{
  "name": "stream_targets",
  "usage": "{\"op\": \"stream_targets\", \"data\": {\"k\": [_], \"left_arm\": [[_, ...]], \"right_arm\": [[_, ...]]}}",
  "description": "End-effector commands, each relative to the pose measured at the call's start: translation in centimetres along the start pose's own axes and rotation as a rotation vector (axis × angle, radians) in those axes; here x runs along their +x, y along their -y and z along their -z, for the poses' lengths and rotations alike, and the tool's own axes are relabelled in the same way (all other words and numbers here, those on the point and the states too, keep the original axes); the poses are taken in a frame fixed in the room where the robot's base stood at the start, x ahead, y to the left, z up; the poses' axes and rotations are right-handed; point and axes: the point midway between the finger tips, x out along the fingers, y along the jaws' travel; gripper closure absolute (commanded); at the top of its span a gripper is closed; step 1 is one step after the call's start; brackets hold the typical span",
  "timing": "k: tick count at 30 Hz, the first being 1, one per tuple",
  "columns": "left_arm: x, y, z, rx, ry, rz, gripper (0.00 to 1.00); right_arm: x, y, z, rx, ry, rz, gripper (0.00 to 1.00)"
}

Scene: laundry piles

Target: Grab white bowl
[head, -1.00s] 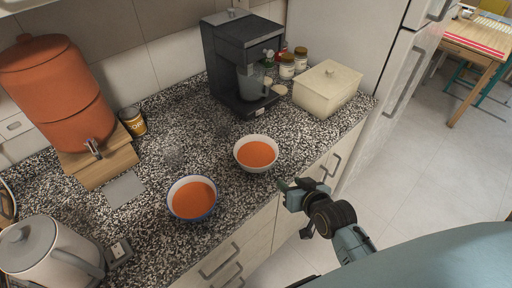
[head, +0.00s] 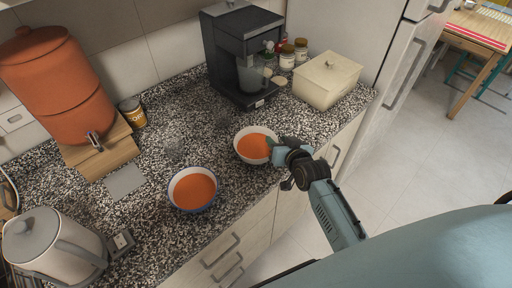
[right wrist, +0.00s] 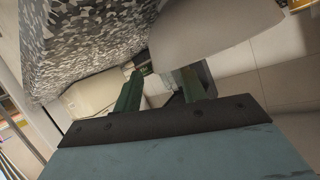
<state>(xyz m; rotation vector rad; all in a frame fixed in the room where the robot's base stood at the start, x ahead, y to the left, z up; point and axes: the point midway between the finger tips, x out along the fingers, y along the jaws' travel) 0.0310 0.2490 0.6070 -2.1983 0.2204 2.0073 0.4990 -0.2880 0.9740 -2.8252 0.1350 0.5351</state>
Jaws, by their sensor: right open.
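The white bowl (head: 239,153) holds orange soup and stands upright on the speckled counter in the head view. My right gripper (head: 272,146) is at the bowl's right rim, with a fingertip showing over the soup edge. In the right wrist view the two green fingers of my right gripper (right wrist: 158,80) are apart, and the pale outer side of the white bowl (right wrist: 215,32) is close beside the right finger. Whether the fingers touch the bowl cannot be told. My left gripper is not in view.
A blue-sided bowl (head: 193,209) of orange soup stands to the left and nearer. A dark coffee machine (head: 228,65), a cream box (head: 327,82) and jars (head: 287,57) stand behind. A kettle (head: 45,250) is at the left. The counter's front edge runs under my right arm.

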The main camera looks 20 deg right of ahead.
Motion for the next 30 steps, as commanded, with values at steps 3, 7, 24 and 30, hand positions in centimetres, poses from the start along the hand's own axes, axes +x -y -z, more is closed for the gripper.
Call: {"op": "stream_targets", "data": {"k": [3,7,24,30], "left_arm": [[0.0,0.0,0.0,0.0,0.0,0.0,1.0],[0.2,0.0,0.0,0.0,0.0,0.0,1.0],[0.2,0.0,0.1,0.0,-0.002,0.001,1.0],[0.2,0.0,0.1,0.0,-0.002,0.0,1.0]], "right_arm": [[1.7,0.3,-0.1,0.0,0.0,0.0,0.59],[2.9,0.2,-0.2,-0.001,0.001,0.0,0.59],[3.3,0.2,-0.2,-0.001,0.0,-0.001,0.92],[3.3,0.2,-0.2,-0.001,0.001,-0.001,1.0]]}}
